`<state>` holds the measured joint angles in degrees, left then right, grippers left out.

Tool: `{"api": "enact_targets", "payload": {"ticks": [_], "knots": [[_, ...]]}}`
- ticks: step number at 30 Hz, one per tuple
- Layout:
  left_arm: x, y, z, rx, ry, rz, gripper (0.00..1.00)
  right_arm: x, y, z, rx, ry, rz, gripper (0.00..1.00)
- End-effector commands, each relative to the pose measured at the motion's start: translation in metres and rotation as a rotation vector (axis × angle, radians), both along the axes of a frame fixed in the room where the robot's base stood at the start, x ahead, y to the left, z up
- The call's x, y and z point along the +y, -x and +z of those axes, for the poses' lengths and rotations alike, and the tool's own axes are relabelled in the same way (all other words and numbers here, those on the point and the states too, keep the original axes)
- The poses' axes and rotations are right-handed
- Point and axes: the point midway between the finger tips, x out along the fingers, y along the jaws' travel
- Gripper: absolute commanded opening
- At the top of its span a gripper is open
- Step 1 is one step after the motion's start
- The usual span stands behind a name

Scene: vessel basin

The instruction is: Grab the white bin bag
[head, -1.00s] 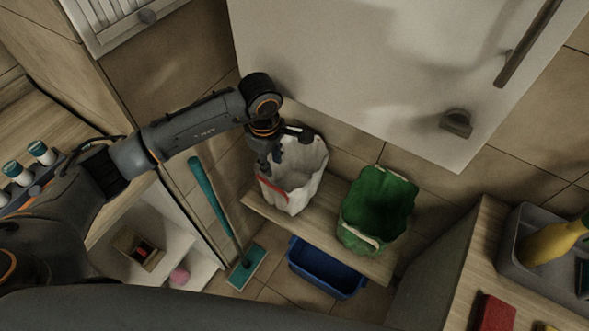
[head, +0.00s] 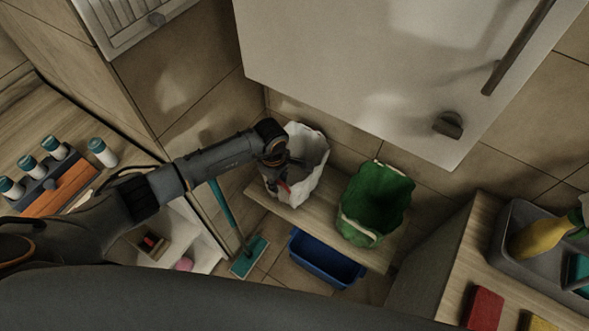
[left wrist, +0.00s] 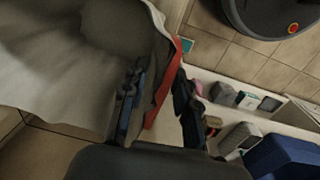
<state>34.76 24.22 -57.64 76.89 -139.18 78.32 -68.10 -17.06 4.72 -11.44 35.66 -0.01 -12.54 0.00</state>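The white bin bag (head: 311,163) stands open on the left part of a wooden shelf, with a red strip along its side. My left gripper (head: 281,184) is at the bag's left rim in the head view. In the left wrist view the bag (left wrist: 60,70) fills the upper left. The left fingers (left wrist: 158,105) are spread, with the bag's edge and red strip (left wrist: 164,88) between them. A gap shows beside the right finger, so they are not closed on it. My right gripper is not in view.
A green bag (head: 377,200) stands right of the white one on the shelf (head: 311,225). A blue bin (head: 325,262) is below, and a teal mop (head: 249,257) stands at left. A white cabinet (head: 350,70) overhangs behind. A counter with a grey sink caddy (head: 507,235) is at right.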

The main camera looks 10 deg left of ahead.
Motion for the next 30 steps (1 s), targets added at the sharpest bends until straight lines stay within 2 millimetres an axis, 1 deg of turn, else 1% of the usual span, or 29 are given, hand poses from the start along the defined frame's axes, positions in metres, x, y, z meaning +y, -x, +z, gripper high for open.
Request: {"api": "enact_targets", "payload": {"ticks": [4,5,6,8,9,19,22,26,30], "knots": [[0.000,0.000,0.000,0.000,0.000,0.000,0.29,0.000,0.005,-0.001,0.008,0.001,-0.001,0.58],[0.000,0.000,0.000,0.000,0.000,0.000,0.23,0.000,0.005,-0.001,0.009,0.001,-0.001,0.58],[0.000,0.000,0.000,0.000,0.000,0.000,0.15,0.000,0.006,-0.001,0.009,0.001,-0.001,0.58],[0.000,0.000,0.000,0.000,0.000,0.000,0.03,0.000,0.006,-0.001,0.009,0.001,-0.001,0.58],[0.000,0.000,0.000,0.000,0.000,0.000,0.00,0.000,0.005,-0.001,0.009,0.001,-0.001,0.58],[0.000,0.000,0.000,0.000,0.000,0.000,0.00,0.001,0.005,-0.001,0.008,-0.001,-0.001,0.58],[0.000,-0.001,0.004,-0.002,0.000,0.000,0.00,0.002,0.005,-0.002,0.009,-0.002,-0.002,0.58],[0.001,-0.002,0.022,-0.005,0.001,-0.002,0.00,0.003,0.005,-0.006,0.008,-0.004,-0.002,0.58],[0.001,-0.002,0.050,-0.007,-0.001,-0.003,0.00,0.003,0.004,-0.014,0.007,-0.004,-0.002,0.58]]}}
